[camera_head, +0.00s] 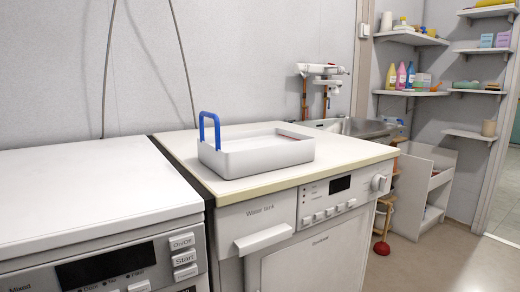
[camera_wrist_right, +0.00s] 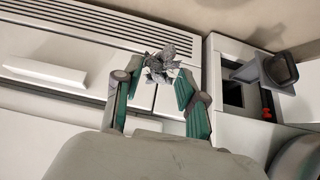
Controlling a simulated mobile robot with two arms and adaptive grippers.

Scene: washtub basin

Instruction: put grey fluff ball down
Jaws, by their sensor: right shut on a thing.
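The grey fluff ball (camera_wrist_right: 160,64) shows in the right wrist view as a crumpled grey clump. It is held between the fingertips of my right gripper (camera_wrist_right: 156,80), whose green-padded fingers sit on either side of it. White appliance fronts lie behind the ball in that view. I see neither the ball nor either gripper in the head view.
A white tray (camera_head: 257,155) with a blue handle (camera_head: 209,130) rests on a white machine (camera_head: 232,182), with bare top around it. Another white machine (camera_head: 80,200) stands left. A sink, cluttered shelves and a red plunger (camera_head: 382,246) are at right.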

